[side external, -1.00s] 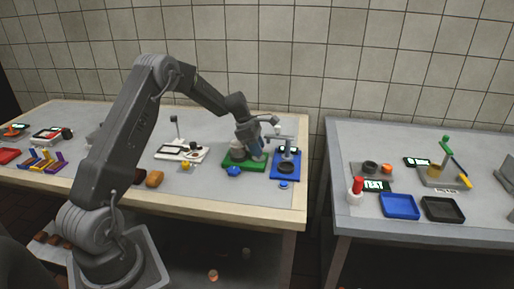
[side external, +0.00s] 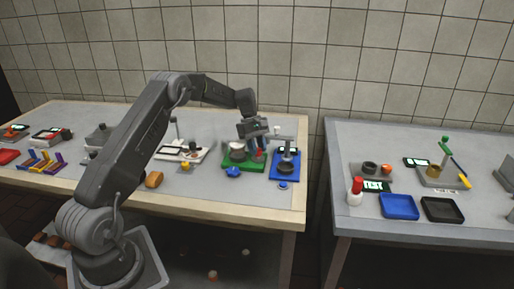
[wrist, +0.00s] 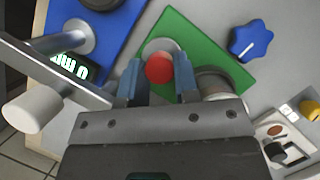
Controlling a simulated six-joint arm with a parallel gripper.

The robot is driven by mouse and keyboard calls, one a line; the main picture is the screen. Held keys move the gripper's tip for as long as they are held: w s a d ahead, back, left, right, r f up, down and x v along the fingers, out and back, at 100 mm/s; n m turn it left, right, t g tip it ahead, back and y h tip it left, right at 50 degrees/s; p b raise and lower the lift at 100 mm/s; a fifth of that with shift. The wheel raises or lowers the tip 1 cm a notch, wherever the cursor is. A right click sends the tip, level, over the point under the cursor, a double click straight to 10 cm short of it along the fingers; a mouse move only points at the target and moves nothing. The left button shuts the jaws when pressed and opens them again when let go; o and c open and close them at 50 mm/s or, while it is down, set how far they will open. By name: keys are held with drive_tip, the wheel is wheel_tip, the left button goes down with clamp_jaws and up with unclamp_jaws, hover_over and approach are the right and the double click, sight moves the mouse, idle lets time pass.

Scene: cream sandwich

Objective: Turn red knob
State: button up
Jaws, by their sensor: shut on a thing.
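The red knob (wrist: 159,69) is round and sits between my gripper's two blue-grey fingers in the wrist view. It is on the green board (wrist: 215,48), in front of a pale round part. My gripper (wrist: 160,80) is shut on the red knob, with one finger on each side. In the side view my gripper (side external: 258,152) points down over the right part of the green board (side external: 229,165). A little red shows at the fingers there, and the knob is mostly hidden.
A blue star-shaped knob (wrist: 250,40) lies beside the green board. A blue board (side external: 276,174) with a metal post and lit display stands close on the right. A pale cylinder (side external: 237,150) stands on the green board. A gap separates this table from the right table (side external: 400,140).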

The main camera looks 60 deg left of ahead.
drive_tip(key=shift+m, duration=0.3)
drive_tip(key=o, duration=0.9)
drive_tip(key=shift+w+r, duration=0.1)
drive_tip(key=shift+a+r, duration=0.1)
drive_tip(key=shift+r, duration=0.15)
drive_tip(key=shift+v, duration=3.7)
drive_tip(key=shift+f, duration=0.1)
